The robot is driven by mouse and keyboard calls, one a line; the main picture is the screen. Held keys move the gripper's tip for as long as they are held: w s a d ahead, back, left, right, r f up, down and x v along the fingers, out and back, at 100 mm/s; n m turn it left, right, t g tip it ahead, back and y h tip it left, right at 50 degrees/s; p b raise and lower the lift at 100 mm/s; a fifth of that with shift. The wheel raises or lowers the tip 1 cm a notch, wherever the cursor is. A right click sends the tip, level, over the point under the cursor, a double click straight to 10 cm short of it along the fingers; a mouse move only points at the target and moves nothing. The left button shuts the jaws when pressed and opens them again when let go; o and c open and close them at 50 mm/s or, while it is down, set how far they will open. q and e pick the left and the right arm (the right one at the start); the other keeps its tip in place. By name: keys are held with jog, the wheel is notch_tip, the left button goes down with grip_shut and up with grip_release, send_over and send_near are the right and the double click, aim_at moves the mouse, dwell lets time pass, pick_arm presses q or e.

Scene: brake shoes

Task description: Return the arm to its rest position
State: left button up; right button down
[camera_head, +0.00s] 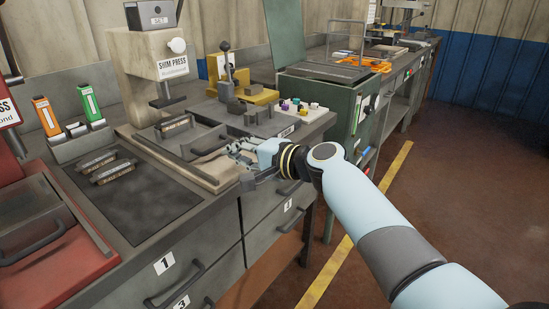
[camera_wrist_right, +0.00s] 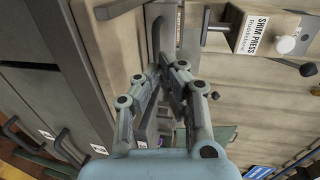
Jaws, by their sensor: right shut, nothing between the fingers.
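My right arm (camera_head: 355,200) reaches in from the lower right of the head view. Its gripper (camera_head: 236,152) is over the front edge of the workbench, near the shim press base. In the right wrist view the fingers of the right gripper (camera_wrist_right: 166,66) meet and hold nothing. Two brake shoes (camera_head: 110,172) lie on the dark mat (camera_head: 135,205) to the left. Another brake shoe (camera_head: 175,127) sits in the shim press (camera_head: 160,60). My left gripper is not in view.
A dark handle (camera_head: 210,143) stands close to the right gripper. Drawers (camera_head: 275,215) with handles are below the bench edge. A red press (camera_head: 40,225) is at the far left, and a green cabinet (camera_head: 335,105) stands beyond the bench. The floor at the right is clear.

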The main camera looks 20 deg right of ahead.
jog(key=v, duration=0.7)
jog(key=s+d+f+g+h, duration=0.35)
jog(key=s+f, duration=0.85)
jog(key=f, duration=0.5)
jog(key=s+d+f+g+h, duration=0.25)
jog(key=s+d+f, duration=0.25)
jog(key=s+f, duration=0.95)
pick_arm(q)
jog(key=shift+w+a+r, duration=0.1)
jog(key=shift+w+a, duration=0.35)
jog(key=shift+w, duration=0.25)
pick_arm(e)
jog(key=s+d+f+n+g+h, duration=0.1)
jog(key=s+d+f+n, duration=0.2)
jog(key=s, duration=0.6)
jog(key=s+d+f+n+g+h, duration=0.2)
jog(key=s+d+f+n, duration=0.2)
jog(key=s+f, duration=0.4)
jog(key=s+d+f+n+g+h, duration=0.1)
jog(key=s+f, duration=0.4)
jog(key=s, duration=0.6)
jog(key=d+n+g, duration=0.1)
jog(key=d+n, duration=0.1)
jog(key=shift+s+d+f+n+h, duration=0.25)
jog(key=shift+d+f+n+h, duration=0.05)
jog(key=shift+d+f, duration=0.1)
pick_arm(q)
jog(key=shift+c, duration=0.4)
